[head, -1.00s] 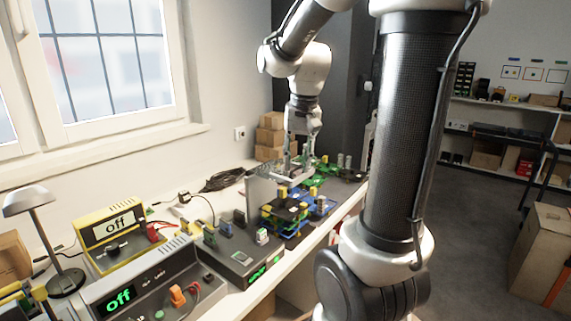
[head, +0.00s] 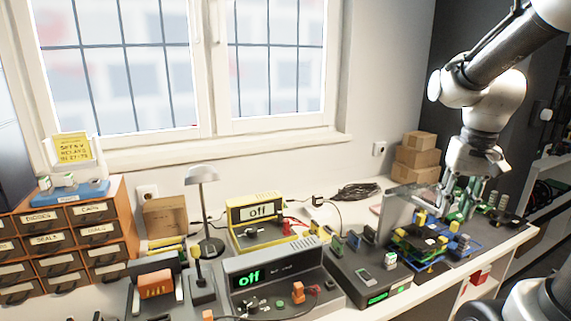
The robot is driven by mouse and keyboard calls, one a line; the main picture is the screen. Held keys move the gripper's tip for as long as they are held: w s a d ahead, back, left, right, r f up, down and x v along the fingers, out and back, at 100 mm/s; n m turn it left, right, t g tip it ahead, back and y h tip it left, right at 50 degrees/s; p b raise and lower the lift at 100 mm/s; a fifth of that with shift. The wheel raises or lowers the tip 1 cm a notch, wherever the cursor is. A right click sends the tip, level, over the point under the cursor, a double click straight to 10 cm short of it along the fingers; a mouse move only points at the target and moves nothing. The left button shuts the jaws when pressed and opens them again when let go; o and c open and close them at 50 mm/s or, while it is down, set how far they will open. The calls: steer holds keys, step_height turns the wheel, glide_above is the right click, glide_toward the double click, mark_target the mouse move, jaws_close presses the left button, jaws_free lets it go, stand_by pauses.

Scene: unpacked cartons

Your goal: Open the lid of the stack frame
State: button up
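The stack frame (head: 418,246), a small stack of dark boards with blue and yellow parts, stands on the bench at the right. A greyish see-through panel (head: 397,208) stands nearly upright at its back left edge and looks like its lid, raised. My gripper (head: 462,200) points down just right of and behind the stack frame, near green parts. It seems apart from the panel. The fingertips are small and partly lost among the parts, so I cannot tell whether they are open or shut.
A dark grey device (head: 368,278) with connectors sits left of the stack frame. Cardboard boxes (head: 416,158) are piled behind, beside a coiled black cable (head: 356,191). A yellow meter (head: 262,222), a grey meter (head: 275,275) and a lamp (head: 203,176) crowd the bench farther left.

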steer(key=s+a+r+n+t, duration=0.1)
steer(key=s, duration=0.2)
steer(key=s+a+r+n+t, duration=0.1)
steer(key=s, duration=0.3)
steer(key=s+a+r+n+t, duration=0.1)
steer(key=s, duration=0.2)
steer(key=shift+s+a+r, duration=0.15)
steer(key=shift+a+r, duration=0.15)
steer(key=shift+a, duration=0.05)
steer(key=shift+c, duration=0.8)
steer(key=shift+a+r+n, duration=0.1)
steer(key=shift+r+n, duration=0.1)
steer(key=shift+n, duration=0.1)
jaws_close()
steer(key=w+d+f+m+y, duration=0.1)
steer(key=w+d+f+m, duration=0.2)
steer(key=d+m, duration=0.45)
steer(key=w+d+f+m+y, duration=0.1)
steer(key=w+d+f+m, duration=0.2)
steer(key=d+m, duration=0.4)
steer(key=w+d+r+m+t, duration=0.25)
steer(key=w+m, duration=0.75)
steer(key=m, duration=0.7)
steer(key=x, duration=1)
steer(key=shift+a, duration=0.3)
